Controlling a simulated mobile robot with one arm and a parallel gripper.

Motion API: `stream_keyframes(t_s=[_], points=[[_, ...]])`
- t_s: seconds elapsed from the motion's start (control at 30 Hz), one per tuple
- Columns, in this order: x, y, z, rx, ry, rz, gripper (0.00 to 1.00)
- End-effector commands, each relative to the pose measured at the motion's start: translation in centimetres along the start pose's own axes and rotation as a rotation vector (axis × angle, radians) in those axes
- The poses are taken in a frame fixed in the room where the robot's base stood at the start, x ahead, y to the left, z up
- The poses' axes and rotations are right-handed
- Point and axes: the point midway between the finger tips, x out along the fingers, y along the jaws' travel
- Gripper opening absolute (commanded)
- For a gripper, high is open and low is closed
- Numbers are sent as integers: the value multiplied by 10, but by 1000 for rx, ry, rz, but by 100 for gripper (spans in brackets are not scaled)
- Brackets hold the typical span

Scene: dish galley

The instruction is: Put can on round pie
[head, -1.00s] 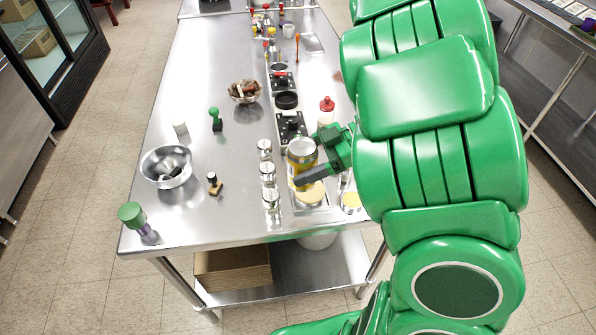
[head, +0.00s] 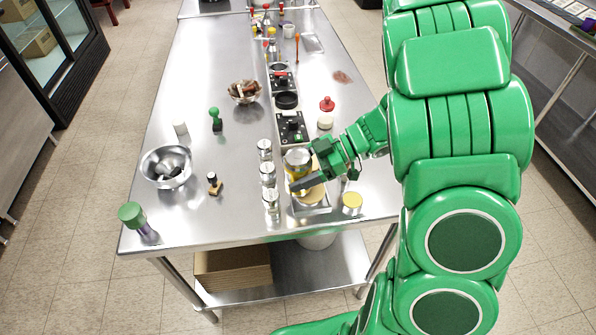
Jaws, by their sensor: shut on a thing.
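A yellow can with a silver top (head: 297,158) is upright between the fingers of my green gripper (head: 302,177), which is shut on it. The round pie (head: 316,196), a flat tan disc, lies on a small metal tray (head: 322,209) near the front edge of the steel table. The can and fingers are over the pie's back left part and hide much of it. I cannot tell whether the can's bottom touches the pie.
Several glass shakers (head: 268,173) stand close to the left of the can. A yellow-topped round tin (head: 352,200) is to the right of the tray. Black burners (head: 291,126) are behind.

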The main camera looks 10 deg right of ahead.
Motion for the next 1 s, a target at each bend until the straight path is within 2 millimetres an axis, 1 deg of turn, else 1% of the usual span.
stream_keyframes(t_s=[0.13,0.5,0.53,0.6,0.67,0.7,1.0], points=[[3,0,6,-1,4,0,28],[4,0,8,-1,1,-1,28],[4,0,8,-1,1,-1,77],[4,0,8,-2,1,0,88],[4,0,8,-2,1,0,97],[4,0,8,-2,1,0,99],[3,0,7,-2,1,0,99]])
